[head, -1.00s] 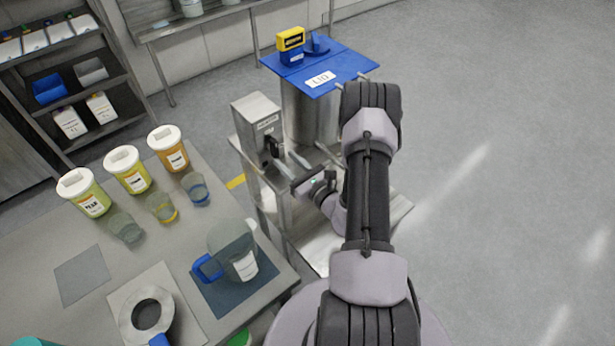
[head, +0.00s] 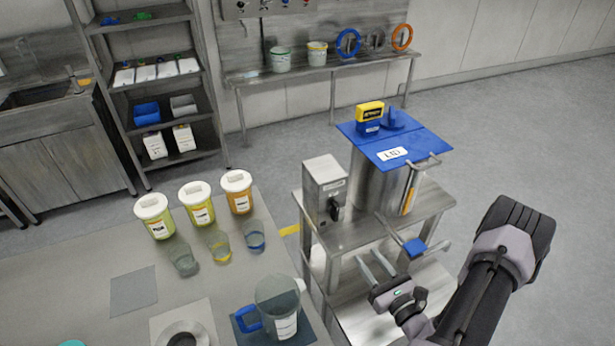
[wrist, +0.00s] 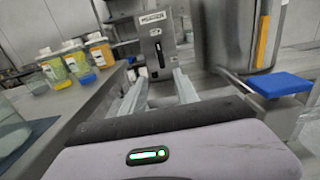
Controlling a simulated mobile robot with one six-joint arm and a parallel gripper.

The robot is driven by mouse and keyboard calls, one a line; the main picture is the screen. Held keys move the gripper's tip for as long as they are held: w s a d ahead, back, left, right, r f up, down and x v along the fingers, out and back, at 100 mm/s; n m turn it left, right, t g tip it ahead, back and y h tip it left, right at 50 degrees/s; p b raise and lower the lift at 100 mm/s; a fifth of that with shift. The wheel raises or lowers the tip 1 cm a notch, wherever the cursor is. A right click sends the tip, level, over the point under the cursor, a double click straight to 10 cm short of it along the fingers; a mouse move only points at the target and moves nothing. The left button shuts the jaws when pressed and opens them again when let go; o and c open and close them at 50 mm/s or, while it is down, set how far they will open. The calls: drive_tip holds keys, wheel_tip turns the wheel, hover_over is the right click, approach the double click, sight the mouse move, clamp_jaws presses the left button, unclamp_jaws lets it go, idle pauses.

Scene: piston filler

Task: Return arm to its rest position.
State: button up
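My gripper (head: 378,268) is in front of the piston filler, above its lower shelf, with its two fingers apart and nothing between them. In the wrist view the fingers (wrist: 160,92) also stand apart and empty, pointing toward the grey control box (wrist: 157,48) with a dark knob. My arm (head: 480,290) reaches in from the lower right of the head view. The filler's steel hopper (head: 375,185) carries a blue lid (head: 418,147) labelled LID. A blue-ended handle (head: 414,247) sticks out just right of the gripper; it also shows in the wrist view (wrist: 280,84).
A table (head: 85,285) at left holds three lidded tubs (head: 197,205), several clear cups (head: 220,245) and a pitcher with a blue handle (head: 278,300). A shelf rack (head: 158,75) and a wall bench (head: 320,72) stand behind. The floor at right is clear.

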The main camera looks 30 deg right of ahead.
drive_tip(key=a+r+n+g+y, duration=0.4)
drive_tip(key=a+r+n+y, duration=0.1)
drive_tip(key=a, duration=0.3)
drive_tip(key=w+a+r+n+g+y, duration=0.1)
drive_tip(key=a+r+n+g+y, duration=0.2)
drive_tip(key=a+r+n, duration=0.4)
drive_tip(key=a+r+n+g+y+b, duration=0.1)
drive_tip(key=a+r+n+g+y, duration=0.3)
drive_tip(key=a, duration=0.5)
drive_tip(key=shift+w+a+r+n+g+y, duration=0.15)
drive_tip(key=shift+r+n+y, duration=0.3)
drive_tip(key=shift+n+y, duration=0.25)
drive_tip(key=shift+a+r+n+g+y, duration=0.1)
drive_tip(key=shift+r+n+g+y, duration=0.05)
drive_tip(key=shift+r+n+y, duration=0.4)
drive_tip(key=s+a+r+n+g+h, duration=0.3)
drive_tip(key=s+a+n+g+h, duration=0.3)
drive_tip(key=s+n, duration=0.4)
wheel_tip(320, 180, up, 6)
drive_tip(key=d+n+t+h, duration=0.2)
drive_tip(key=n+t+h, duration=0.1)
drive_tip(key=t+h, duration=0.2)
drive_tip(key=shift+s+d+f+b, duration=0.15)
drive_tip(key=shift+s+f+b, duration=0.05)
drive_tip(key=shift+s+b, duration=0.25)
drive_tip(key=shift+n+h, duration=0.25)
